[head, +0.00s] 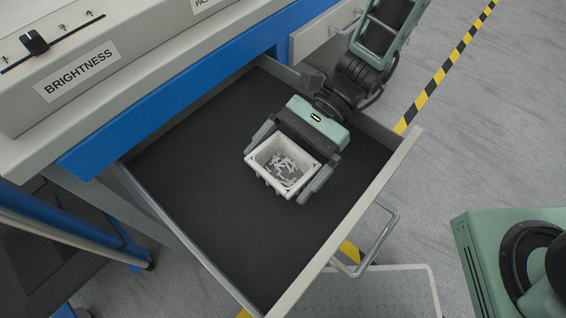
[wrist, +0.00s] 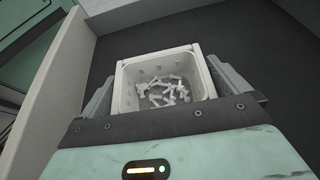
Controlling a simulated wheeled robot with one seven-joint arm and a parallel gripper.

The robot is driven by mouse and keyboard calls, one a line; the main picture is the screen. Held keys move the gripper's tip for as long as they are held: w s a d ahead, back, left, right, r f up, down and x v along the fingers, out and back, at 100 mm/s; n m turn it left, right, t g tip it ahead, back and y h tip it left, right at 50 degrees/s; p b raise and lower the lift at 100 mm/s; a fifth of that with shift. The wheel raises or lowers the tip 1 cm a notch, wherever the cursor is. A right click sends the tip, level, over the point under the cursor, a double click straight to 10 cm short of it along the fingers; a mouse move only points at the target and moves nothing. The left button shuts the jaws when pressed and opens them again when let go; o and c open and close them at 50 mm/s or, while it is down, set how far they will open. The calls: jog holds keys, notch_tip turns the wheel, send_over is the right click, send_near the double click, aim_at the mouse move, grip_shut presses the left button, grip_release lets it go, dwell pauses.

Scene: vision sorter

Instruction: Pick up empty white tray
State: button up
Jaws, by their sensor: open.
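A small white tray (head: 263,176) sits inside an open drawer in the head view. It is not empty: several small pale pieces (head: 287,164) lie on its floor. The tray also shows in the wrist view (wrist: 123,88), with the pieces (wrist: 165,92) inside. My gripper (head: 288,170) is open, with one finger on each side of the tray. Whether the fingers touch the tray walls, I cannot tell. The tray's near wall is partly hidden by the gripper in the wrist view.
The drawer (head: 205,210) has a dark floor, free around the tray, and raised pale walls. Its front has a metal handle (head: 372,250). A bench with a blue edge (head: 165,105) and a "BRIGHTNESS" slider panel (head: 75,70) overhangs the drawer's back.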

jog(key=c, duration=0.7)
jog(key=shift+c, duration=0.2)
